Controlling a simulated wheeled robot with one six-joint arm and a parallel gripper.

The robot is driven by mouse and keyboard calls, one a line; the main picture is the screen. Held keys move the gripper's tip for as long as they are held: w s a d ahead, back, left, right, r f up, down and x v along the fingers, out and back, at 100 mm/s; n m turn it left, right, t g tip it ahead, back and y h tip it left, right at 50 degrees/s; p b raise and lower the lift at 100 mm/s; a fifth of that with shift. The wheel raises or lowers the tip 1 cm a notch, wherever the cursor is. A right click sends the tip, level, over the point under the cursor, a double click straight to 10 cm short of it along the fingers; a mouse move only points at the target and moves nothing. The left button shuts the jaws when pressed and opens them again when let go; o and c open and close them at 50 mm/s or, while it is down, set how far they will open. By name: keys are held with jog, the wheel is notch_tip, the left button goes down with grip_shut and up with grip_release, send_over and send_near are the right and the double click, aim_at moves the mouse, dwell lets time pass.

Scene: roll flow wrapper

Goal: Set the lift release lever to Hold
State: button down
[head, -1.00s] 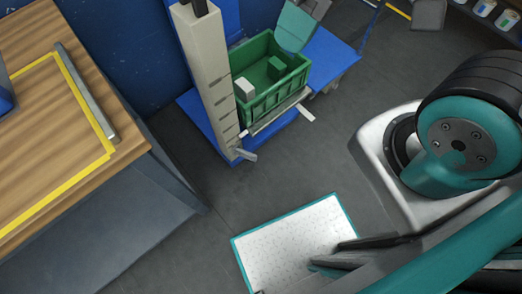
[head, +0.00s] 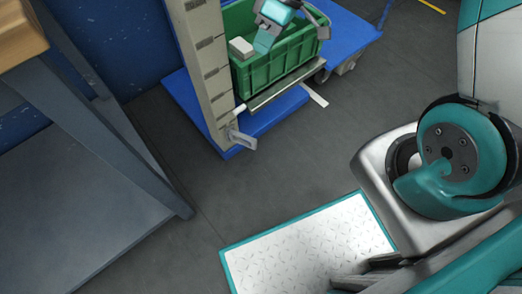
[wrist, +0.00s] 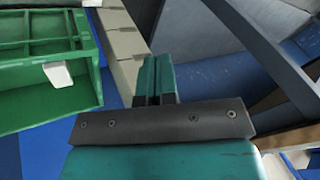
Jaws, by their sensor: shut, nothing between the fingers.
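A small grey lever-like handle (head: 242,140) sticks out at the foot of the beige lift column (head: 203,62) in the head view. I take it for the release lever; no Hold marking is readable. My gripper (head: 264,40) is above the green crate, higher than the handle and apart from it. In the wrist view its teal fingers (wrist: 158,72) are together with nothing between them. They point toward the beige column (wrist: 124,38). The handle cannot be made out in the wrist view.
A pale flat bar (head: 315,96) juts out in front. A grey-legged bench (head: 120,115) stands left. The floor before the lift is clear.

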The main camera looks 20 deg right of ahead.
jog(key=w+d+f+b, duration=0.1)
jog(key=f+b, duration=0.4)
jog(key=f, duration=0.7)
jog(key=w+d+f+y+b, duration=0.1)
jog(key=d+f+b, duration=0.2)
jog(key=f, duration=0.9)
jog(key=w+d+f+b, duration=0.1)
jog(key=d+f+b, duration=0.1)
jog(key=f+b, duration=0.6)
notch_tip(320, 180, down, 5)
jog(key=shift+w+d+r+n, duration=0.15)
jog(key=shift+w+d+n, duration=0.15)
jog(key=shift+w+d, duration=0.1)
jog(key=b+x, duration=0.6)
jog(key=x, duration=0.4)
jog(key=shift+w+a, duration=0.15)
jog(key=shift+a, duration=0.05)
jog(key=shift+r+t+p, duration=0.25)
jog(key=shift+t+p, duration=0.05)
